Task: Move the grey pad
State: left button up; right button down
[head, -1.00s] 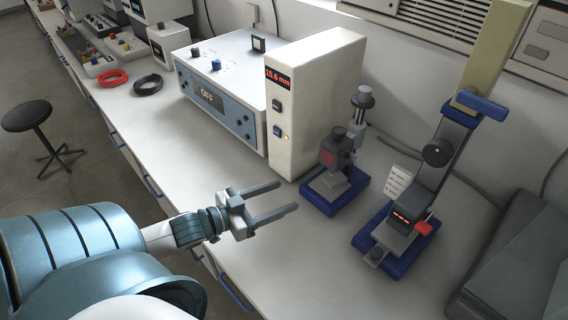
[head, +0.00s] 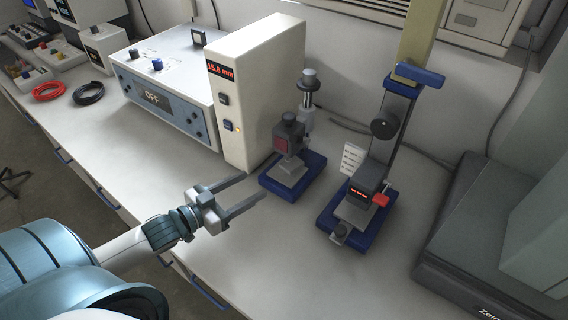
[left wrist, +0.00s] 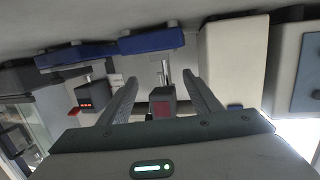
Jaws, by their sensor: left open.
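My left gripper (head: 254,187) is open and empty above the bench, just left of a small stand with a blue base (head: 293,190). This stand carries a light grey block or pad (head: 291,171) under a dark grey head with a red face (head: 288,137). In the left wrist view my two fingers (left wrist: 160,75) are spread, and the red-faced head (left wrist: 163,104) appears between them; the scene is upside down there. A second blue-based stand (head: 345,240) to the right has a flat grey plate (head: 357,213). I cannot tell which grey part is the pad. My right gripper is not in view.
A tall cream box reading 15.6 mm (head: 258,95) stands close behind my fingers. A blue-fronted unit reading OFF (head: 160,98) is left of it. A dark grey machine (head: 460,230) stands at right. The bench front (head: 270,265) is clear.

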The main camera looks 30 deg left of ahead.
aim_at(290, 164)
pick_arm(q)
jog(key=p+x, duration=0.2)
jog(key=x, duration=1.1)
jog(key=shift+r, duration=0.1)
jog(key=shift+x, duration=0.9)
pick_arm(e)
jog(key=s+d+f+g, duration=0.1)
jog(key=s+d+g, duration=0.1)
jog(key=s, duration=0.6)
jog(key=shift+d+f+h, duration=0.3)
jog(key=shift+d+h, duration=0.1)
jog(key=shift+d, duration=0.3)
pick_arm(q)
jog(key=shift+d, duration=0.1)
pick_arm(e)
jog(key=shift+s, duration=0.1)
pick_arm(q)
jog(key=shift+s, duration=0.1)
jog(key=c, duration=1.1)
jog(key=o, duration=1.1)
